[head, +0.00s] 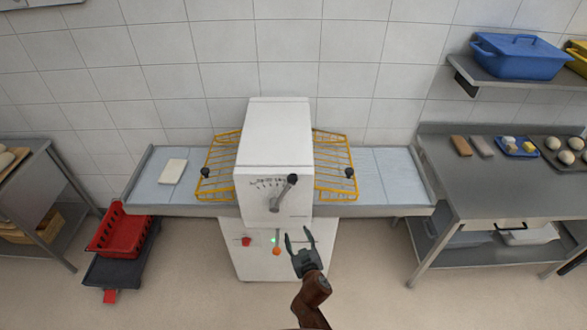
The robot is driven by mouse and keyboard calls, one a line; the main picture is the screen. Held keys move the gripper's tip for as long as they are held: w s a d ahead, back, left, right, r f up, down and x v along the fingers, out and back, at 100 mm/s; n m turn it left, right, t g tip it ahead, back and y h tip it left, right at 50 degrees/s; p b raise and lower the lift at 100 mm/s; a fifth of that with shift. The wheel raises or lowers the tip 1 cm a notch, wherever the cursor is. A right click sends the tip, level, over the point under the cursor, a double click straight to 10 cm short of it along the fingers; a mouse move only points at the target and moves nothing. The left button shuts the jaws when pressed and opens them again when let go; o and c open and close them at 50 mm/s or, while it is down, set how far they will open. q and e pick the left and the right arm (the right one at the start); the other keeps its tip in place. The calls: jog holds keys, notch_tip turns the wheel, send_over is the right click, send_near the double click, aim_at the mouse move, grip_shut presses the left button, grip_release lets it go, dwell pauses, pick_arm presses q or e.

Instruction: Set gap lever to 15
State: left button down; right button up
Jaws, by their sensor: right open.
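The gap lever (283,194) is a grey arm with a black knob, on the front of the white machine housing (274,136). It tilts up and to the right from its pivot. A printed scale (268,183) lies beside the lever; its numbers are too small to read. My right gripper (299,234) is open and empty, below and slightly right of the lever, in front of the machine's lower cabinet. It is apart from the lever. My left gripper is out of view.
Yellow wire guards (221,166) flank the housing above blue belts (377,178). A white slab (173,171) lies on the left belt. A red button (246,241) and an orange knob (276,251) sit on the cabinet. A steel table (480,205) stands at right.

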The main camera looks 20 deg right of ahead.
aim_at(293, 183)
jog(key=r+t+p, duration=0.1)
jog(key=r, duration=0.6)
jog(key=w+r+t+p, duration=0.1)
jog(key=r, duration=0.7)
jog(key=r+m+t+h+p, duration=0.1)
jog(key=r, duration=0.7)
jog(key=shift+w+a+r+t, duration=0.1)
jog(key=shift+w+r+t, duration=0.1)
jog(key=shift+t, duration=0.1)
jog(key=w, duration=0.4)
jog(key=w+p, duration=0.1)
jog(key=w, duration=0.1)
jog(key=shift+d+f, duration=0.1)
jog(key=shift+d, duration=0.2)
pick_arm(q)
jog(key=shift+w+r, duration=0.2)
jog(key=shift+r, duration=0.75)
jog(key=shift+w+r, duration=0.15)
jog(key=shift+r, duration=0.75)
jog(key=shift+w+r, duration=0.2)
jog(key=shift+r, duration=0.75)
pick_arm(e)
jog(key=shift+w+d, duration=0.1)
jog(key=shift+w, duration=0.6)
jog(key=shift+c, duration=0.4)
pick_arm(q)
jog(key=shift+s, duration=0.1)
pick_arm(e)
grip_shut()
